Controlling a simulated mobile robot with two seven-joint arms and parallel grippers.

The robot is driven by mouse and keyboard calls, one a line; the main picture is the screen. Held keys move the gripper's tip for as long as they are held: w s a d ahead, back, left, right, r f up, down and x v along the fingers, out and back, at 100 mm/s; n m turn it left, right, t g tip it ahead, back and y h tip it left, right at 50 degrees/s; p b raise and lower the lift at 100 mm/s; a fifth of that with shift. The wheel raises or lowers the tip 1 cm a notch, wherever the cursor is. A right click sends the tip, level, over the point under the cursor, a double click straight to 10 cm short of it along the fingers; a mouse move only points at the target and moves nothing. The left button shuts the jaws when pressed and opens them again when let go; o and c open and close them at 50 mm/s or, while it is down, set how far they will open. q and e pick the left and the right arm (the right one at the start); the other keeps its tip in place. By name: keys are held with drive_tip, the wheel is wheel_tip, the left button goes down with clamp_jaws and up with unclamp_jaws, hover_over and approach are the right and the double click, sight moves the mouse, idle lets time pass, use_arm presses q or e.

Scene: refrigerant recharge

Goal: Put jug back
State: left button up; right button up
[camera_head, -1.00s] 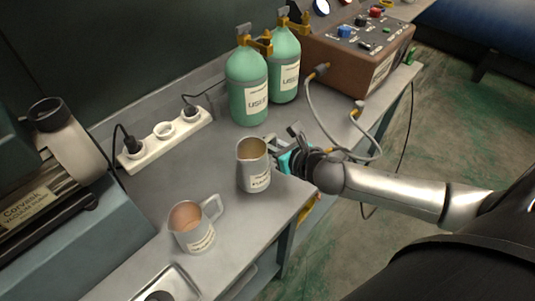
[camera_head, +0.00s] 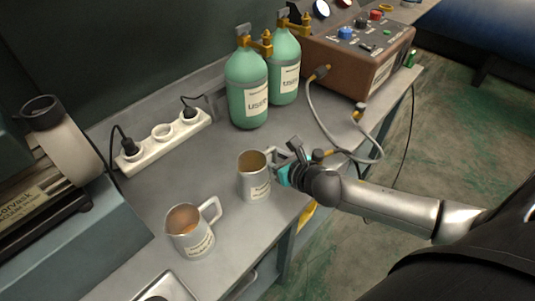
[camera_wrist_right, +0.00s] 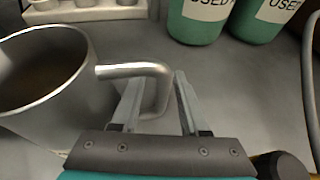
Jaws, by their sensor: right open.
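A metal jug (camera_head: 256,183) with a label and brownish contents stands upright on the grey bench near its front edge. Its handle (camera_wrist_right: 157,78) lies between the spread fingers of my right gripper (camera_head: 281,166) in the right wrist view. The right gripper (camera_wrist_right: 157,100) is open around the handle; the jug body (camera_wrist_right: 52,92) is to the left. A second metal jug (camera_head: 196,242) with orange-brown contents stands nearer, to the left, with its handle turned right. My left gripper is not in view.
Green cylinders (camera_head: 246,88) stand behind the jug. A brown machine (camera_head: 360,55) with hoses is at the back right. A white power strip (camera_head: 163,138) lies along the wall, and a metal tray (camera_head: 165,287) is at the front. Bare bench (camera_head: 205,170) lies left of the jug.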

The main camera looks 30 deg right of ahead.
drive_tip(key=shift+r, duration=0.1)
drive_tip(key=shift+s+r, duration=0.1)
drive_tip(key=shift+s, duration=0.05)
drive_tip(key=shift+p+v, duration=1.2)
drive_tip(key=shift+v, duration=4.7)
